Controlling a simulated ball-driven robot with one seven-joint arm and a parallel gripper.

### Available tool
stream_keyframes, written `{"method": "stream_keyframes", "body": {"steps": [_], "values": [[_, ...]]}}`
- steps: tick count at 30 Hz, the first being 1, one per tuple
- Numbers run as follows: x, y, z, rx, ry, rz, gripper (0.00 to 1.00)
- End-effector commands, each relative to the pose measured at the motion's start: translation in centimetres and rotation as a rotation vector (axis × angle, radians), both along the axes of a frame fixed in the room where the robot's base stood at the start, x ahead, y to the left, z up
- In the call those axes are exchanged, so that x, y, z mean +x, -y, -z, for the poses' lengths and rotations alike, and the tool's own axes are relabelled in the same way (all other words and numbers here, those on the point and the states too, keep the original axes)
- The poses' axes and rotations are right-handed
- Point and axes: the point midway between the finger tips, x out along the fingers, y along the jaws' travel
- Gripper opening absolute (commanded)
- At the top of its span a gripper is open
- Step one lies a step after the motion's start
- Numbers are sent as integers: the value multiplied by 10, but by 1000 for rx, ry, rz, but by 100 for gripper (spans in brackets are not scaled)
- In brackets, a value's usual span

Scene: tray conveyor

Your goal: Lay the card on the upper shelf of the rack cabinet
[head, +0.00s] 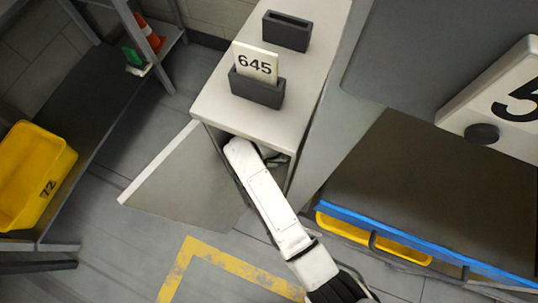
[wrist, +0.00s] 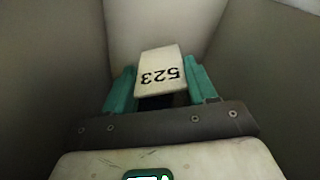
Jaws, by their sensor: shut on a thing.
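The rack cabinet (head: 215,103) is the pale cabinet in the middle of the head view. Its door (head: 178,172) stands open to the left. My arm reaches into the open front, so my gripper is hidden there. In the wrist view my gripper (wrist: 160,88) has its two teal fingers shut on a white card (wrist: 158,58) marked 523, which reads upside down. Grey inner walls stand close on both sides, and a paler surface lies beyond the card. I cannot tell whether the card touches a shelf.
On the cabinet's top are a dark holder (head: 257,91) with a card (head: 256,62) marked 645 and an empty dark holder (head: 286,32). A yellow bin (head: 30,170) stands on a rack at left. A blue-edged conveyor (head: 430,240) is at right.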

Motion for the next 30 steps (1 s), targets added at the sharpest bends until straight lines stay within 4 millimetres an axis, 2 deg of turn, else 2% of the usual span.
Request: {"method": "stream_keyframes", "body": {"steps": [10, 11, 18, 26, 30], "values": [[0, 0, 4, -1, 0, -1, 23], [0, 0, 3, -1, 0, -1, 59], [0, 0, 3, -1, 0, -1, 82], [0, 0, 1, 0, 0, -1, 82], [-1, 0, -14, 0, 2, -1, 82]]}}
